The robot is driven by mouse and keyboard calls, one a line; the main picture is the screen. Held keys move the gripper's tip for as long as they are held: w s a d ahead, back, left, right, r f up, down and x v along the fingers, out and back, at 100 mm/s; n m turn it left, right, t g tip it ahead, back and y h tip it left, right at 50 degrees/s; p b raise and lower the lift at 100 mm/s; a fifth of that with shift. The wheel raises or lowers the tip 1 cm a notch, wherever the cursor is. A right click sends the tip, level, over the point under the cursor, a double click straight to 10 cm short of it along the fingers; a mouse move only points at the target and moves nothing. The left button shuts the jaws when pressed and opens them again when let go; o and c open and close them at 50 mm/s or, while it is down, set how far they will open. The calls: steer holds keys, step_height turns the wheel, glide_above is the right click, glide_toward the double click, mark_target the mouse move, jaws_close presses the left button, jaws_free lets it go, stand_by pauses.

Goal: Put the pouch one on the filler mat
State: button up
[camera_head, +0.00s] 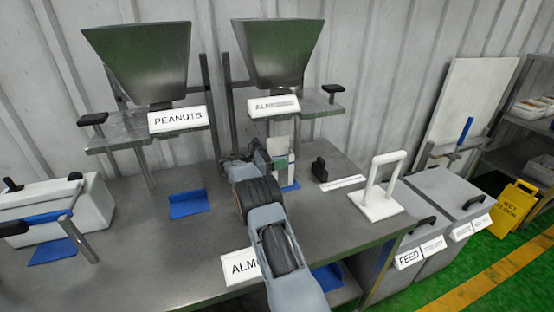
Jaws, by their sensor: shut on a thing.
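A small pale pouch with a green part (281,146) is upright below the hopper whose label starts with "AL". My gripper (270,160) is shut on its left side, and my arm hides part of both. A blue mat (291,187) shows just under the pouch, mostly hidden. I cannot tell whether the pouch touches it. Another blue mat (188,203) lies bare below the PEANUTS hopper (140,60). I cannot tell which mat is the filler mat.
A black device (319,170) and a white stand (380,195) are to the right on the steel bench (150,255). A white sealer-like machine (60,210) is at the left. Metal posts and hopper shelves rise behind my gripper. Grey FEED bins (425,225) stand right of the bench.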

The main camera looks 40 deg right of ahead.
steer(key=shift+f, duration=0.15)
steer(key=o, duration=1.5)
steer(key=shift+c, duration=0.2)
